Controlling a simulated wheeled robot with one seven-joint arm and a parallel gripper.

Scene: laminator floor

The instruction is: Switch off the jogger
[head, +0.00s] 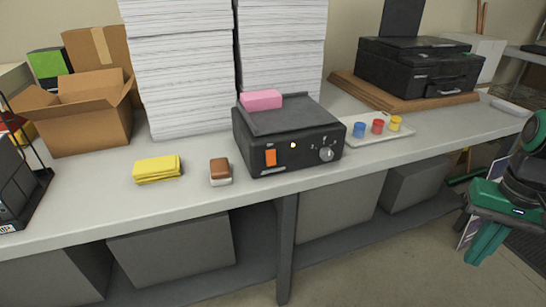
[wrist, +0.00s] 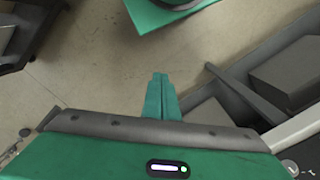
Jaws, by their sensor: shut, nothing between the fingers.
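The jogger appears to be the black box (head: 290,136) on the bench in the head view. Its front has an orange rocker switch (head: 270,158), a small pale lamp (head: 293,145) that looks lit, and a round grey knob (head: 327,154). My gripper (head: 475,262) is at the far right of the head view, beyond the bench's front edge, well apart from the box and pointing down. In the wrist view my gripper (wrist: 159,76) shows its green fingers together with nothing between them, over the floor. The box is not recognisable in the wrist view.
Tall paper stacks (head: 180,70) stand behind. A tray (head: 375,139) with coloured pots is right. Space before the box is clear.

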